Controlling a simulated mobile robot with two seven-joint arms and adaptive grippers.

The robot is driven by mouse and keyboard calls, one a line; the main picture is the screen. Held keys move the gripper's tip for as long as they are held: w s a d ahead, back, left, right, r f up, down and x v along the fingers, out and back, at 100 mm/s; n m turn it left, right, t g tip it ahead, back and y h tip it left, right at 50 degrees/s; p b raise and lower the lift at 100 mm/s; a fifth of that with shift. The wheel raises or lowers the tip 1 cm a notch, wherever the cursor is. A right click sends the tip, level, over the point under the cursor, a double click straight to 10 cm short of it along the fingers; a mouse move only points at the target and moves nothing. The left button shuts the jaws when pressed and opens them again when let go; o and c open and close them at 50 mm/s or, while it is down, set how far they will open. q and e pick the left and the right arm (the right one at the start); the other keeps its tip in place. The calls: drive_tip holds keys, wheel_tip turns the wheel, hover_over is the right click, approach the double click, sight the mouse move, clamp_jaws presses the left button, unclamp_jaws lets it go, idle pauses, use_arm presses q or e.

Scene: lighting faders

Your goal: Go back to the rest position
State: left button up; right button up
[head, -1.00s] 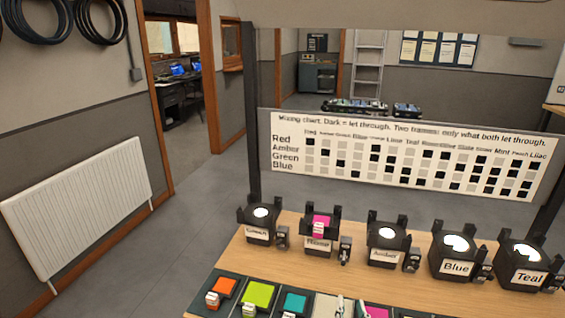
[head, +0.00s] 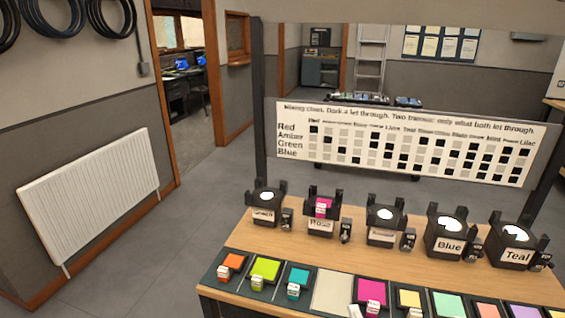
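Neither gripper shows in the head view. A row of black lamp units stands on the wooden table (head: 268,247): a first one with a hard-to-read label (head: 265,206), the Rose lamp (head: 320,222), one with a blurred label (head: 382,224), the Blue lamp (head: 447,238) and the Teal lamp (head: 514,245). The Rose lamp has a pink filter (head: 323,206) in its top; the others show bright white openings. Along the front edge lie orange (head: 234,261), lime (head: 265,268), teal (head: 298,276) and magenta (head: 371,289) filters, with a bare pale slot (head: 332,291) between teal and magenta.
A mixing chart board (head: 410,147) stands behind the lamps between dark posts. More coloured filters, such as a mint one (head: 447,305), continue to the right. A white radiator (head: 92,193) is on the left wall. The grey floor left of the table is clear.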

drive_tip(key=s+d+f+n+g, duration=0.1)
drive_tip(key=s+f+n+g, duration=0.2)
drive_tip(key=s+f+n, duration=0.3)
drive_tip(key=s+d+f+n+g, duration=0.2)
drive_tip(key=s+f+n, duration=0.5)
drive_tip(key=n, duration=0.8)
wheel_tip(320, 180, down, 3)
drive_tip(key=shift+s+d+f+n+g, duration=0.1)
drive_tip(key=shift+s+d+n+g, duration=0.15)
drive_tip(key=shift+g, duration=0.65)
